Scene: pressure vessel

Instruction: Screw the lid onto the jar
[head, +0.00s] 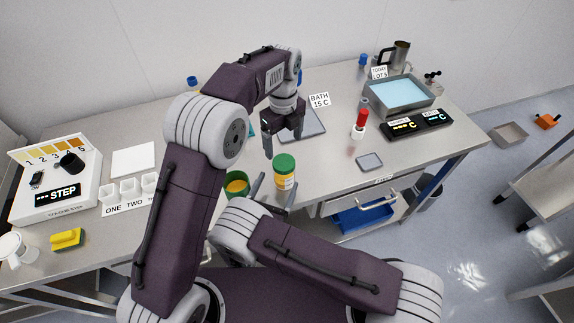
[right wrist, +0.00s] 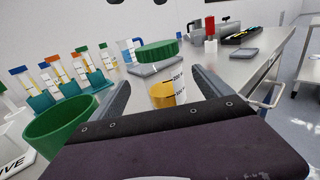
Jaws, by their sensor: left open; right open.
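The jar (head: 285,183) stands near the front edge of the table, with orange contents and a pale label. The green lid (head: 284,163) sits on top of it; I cannot tell how tightly. In the right wrist view the lid (right wrist: 157,52) is over the jar (right wrist: 166,94). My right gripper (head: 271,192) is open, its fingers on either side of the jar's lower part; contact is not clear. My left gripper (head: 283,143) is open and empty, pointing down just behind and above the lid.
A green cup (head: 237,184) with yellow inside stands left of the jar, close to my right gripper; its rim shows in the right wrist view (right wrist: 62,128). A red-topped bottle (head: 360,124) and a small grey plate (head: 369,161) are to the right.

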